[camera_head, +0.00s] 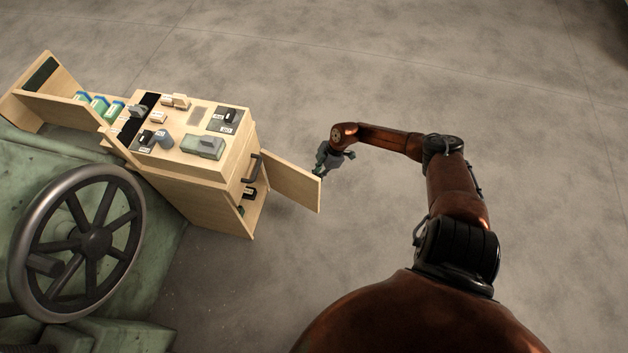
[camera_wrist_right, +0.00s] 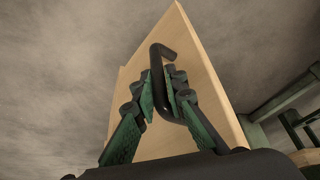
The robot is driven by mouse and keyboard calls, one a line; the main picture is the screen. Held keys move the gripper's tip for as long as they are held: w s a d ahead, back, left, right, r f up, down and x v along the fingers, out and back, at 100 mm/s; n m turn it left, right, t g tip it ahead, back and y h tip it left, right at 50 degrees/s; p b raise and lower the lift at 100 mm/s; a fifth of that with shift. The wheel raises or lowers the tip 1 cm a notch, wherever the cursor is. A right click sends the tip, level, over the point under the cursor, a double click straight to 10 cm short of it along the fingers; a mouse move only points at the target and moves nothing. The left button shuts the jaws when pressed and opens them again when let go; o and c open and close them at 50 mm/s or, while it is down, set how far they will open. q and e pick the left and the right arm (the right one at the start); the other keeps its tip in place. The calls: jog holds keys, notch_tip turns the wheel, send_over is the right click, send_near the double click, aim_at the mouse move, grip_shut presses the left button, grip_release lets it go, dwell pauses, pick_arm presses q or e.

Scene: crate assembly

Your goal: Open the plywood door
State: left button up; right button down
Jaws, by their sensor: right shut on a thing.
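The plywood door (camera_head: 292,181) is swung out from the right side of the plywood cabinet (camera_head: 205,199), so the opening behind it shows. My right gripper (camera_head: 321,169) is at the door's outer edge. In the right wrist view my right gripper (camera_wrist_right: 162,93) is shut on a dark bent door handle (camera_wrist_right: 160,52). The pale door panel (camera_wrist_right: 188,62) fills the middle of that view behind the handle. My left gripper is not in view.
The cabinet top carries a green box (camera_head: 203,146), a grey cylinder (camera_head: 166,140) and other small items. A dark handle (camera_head: 252,166) is on the cabinet's front. A large handwheel (camera_head: 78,240) stands at left. The floor right of the door is clear.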

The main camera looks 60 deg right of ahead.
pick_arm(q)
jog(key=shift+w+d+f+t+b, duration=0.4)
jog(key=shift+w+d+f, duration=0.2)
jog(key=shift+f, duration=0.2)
pick_arm(e)
jog(key=d, duration=0.2)
jog(key=w+d, duration=0.1)
jog(key=d, duration=0.1)
jog(key=shift+w+r, duration=0.1)
jog(key=shift+w, duration=0.05)
jog(key=c, duration=2.2)
grip_release()
jog(key=shift+a, duration=0.1)
jog(key=shift+c, duration=0.2)
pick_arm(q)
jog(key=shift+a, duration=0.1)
pick_arm(e)
jog(key=v, duration=1.2)
